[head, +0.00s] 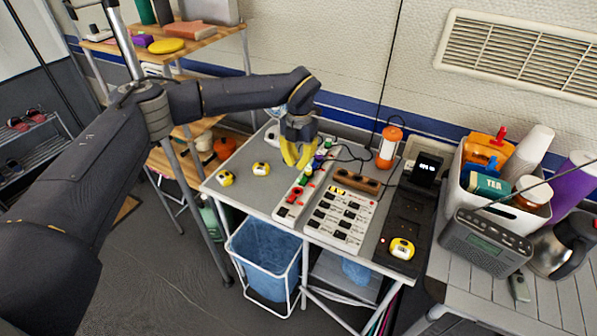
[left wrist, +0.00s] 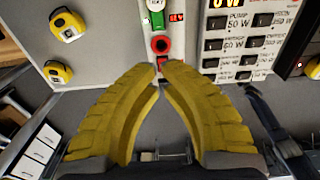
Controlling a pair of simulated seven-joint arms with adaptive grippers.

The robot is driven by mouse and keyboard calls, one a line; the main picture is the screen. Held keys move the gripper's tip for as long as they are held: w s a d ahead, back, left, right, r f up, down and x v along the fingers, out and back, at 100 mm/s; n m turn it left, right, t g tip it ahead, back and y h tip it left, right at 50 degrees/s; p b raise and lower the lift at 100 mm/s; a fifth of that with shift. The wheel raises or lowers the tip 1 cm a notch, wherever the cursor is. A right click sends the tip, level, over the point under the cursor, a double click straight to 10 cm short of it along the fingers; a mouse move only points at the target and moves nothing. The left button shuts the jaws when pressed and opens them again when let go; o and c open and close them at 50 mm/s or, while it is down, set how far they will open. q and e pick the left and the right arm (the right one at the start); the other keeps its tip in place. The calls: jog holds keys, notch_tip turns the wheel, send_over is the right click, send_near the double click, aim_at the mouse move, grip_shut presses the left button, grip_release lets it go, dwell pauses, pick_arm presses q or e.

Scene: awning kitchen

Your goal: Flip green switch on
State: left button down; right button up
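A narrow light strip (head: 290,212) of coloured switches and buttons lies on the grey table. A green switch (head: 308,170) sits on it close to the fingers of my left gripper (head: 297,164). My right gripper is not in view.
A white panel of black switches (head: 340,215) lies right of the strip. An orange lantern (head: 389,147), a dark phone-like device (head: 426,168) and a radio (head: 486,240) stand to the right. A blue-lined bin (head: 265,262) stands below.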

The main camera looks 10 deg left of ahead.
pick_arm(q)
jog(key=shift+s+a+r, duration=0.1)
jog(key=shift+s+r, duration=0.05)
jog(key=shift+r, duration=1.05)
jog(key=shift+s+r, duration=0.1)
jog(key=shift+r, duration=1.1)
jog(key=shift+f, duration=0.1)
